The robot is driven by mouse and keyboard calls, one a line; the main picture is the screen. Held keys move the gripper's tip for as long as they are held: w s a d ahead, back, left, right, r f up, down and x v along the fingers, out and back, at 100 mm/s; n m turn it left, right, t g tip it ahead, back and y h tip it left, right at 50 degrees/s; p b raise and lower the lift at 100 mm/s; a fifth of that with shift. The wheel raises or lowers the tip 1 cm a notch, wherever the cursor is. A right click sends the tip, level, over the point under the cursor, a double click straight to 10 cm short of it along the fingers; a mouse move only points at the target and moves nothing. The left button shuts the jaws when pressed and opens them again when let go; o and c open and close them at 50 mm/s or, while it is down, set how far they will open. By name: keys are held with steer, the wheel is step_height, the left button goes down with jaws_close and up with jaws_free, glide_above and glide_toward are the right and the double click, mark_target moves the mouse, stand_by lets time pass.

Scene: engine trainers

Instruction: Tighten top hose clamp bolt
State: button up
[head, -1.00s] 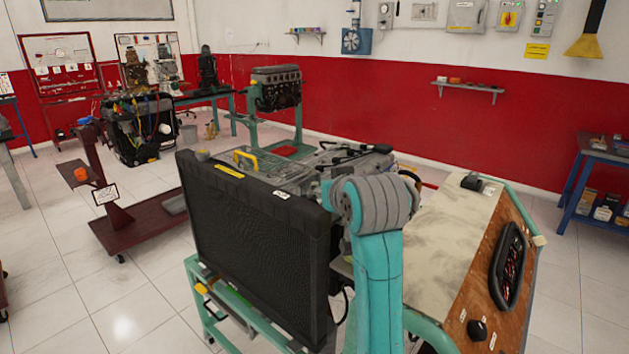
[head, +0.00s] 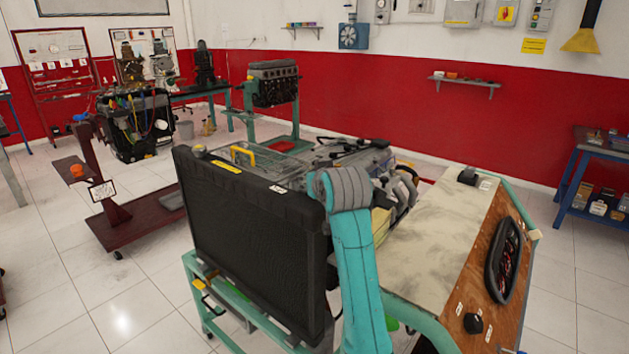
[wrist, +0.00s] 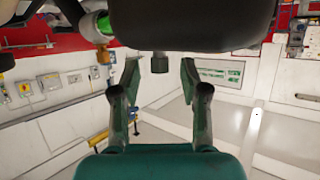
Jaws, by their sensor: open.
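In the wrist view, my gripper (wrist: 160,72) is open, with one finger on each side of a small dark cylindrical stub (wrist: 160,63). The stub hangs below a large dark rounded body (wrist: 190,22) and shows in the gap between the fingertips. I cannot tell whether it is the clamp bolt, or whether the fingers touch it. My arm hides my gripper there, and no hose clamp can be made out.
A pale bench top with a wooden instrument panel (head: 482,275) lies right of the engine. A maroon stand (head: 115,210) is at the left. A blue shelf table (head: 590,175) is at the far right. Tiled floor is open at the left front.

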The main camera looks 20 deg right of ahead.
jaws_close()
steer(key=shift+a+h, duration=0.15)
steer(key=shift+h, duration=0.15)
steer(key=m+h, duration=0.3)
steer(key=shift+a+m+g+h, duration=0.4)
steer(key=m+g+h, duration=0.1)
steer(key=m+h, duration=0.2)
steer(key=m+g+h, duration=0.1)
steer(key=shift+w+a+r+g+h, duration=0.1)
steer(key=shift+w+a+g+h, duration=0.2)
steer(key=shift+w+a+m+g+h, duration=0.1)
steer(key=shift+m+g+h, duration=0.8)
steer(key=shift+m, duration=0.4)
steer(key=shift+g, duration=0.3)
